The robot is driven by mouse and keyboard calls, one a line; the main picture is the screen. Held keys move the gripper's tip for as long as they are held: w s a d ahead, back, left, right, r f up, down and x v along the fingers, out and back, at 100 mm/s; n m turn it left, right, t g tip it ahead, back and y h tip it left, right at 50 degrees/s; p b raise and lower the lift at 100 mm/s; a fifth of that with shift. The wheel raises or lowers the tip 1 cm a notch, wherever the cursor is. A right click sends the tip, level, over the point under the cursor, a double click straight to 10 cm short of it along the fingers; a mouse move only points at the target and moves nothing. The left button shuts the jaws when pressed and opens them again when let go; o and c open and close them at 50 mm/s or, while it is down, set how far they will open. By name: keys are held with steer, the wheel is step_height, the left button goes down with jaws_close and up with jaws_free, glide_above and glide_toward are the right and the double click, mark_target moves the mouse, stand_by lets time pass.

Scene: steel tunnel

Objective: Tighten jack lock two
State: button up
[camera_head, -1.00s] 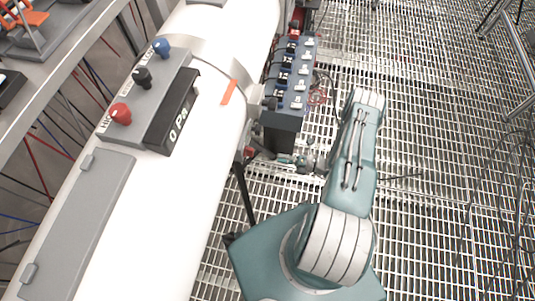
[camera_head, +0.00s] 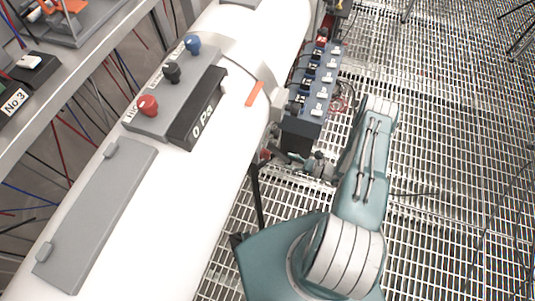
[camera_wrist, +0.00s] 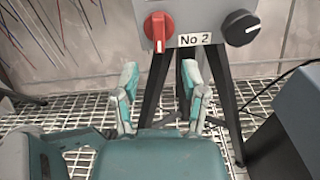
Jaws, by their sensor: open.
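A pale box (camera_wrist: 199,12) labelled No 2 (camera_wrist: 194,39) stands on dark legs in the wrist view. It has a red lever (camera_wrist: 158,30) pointing down at its left and a round black knob (camera_wrist: 240,27) at its right. The frames do not name either as the jack lock. My gripper (camera_wrist: 158,82) is open and empty, its two teal fingers spread below the red lever and apart from it. In the head view my gripper (camera_head: 310,163) is small and partly hidden, beside the white pipe (camera_head: 190,190) and just below the blue switch box (camera_head: 318,85).
A grey panel (camera_head: 178,90) with red, black and blue knobs and a 0 Pa display sits on the pipe. A bench (camera_head: 90,65) with a No 3 label (camera_head: 14,101) is at left. Grating floor (camera_head: 440,130) is mostly open at right. A grey-blue block (camera_wrist: 295,110) stands close at right in the wrist view.

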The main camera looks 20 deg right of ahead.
mark_target(268, 154)
steer(key=x, duration=0.9)
steer(key=shift+a, duration=0.1)
steer(key=shift+c, duration=0.3)
jaws_close()
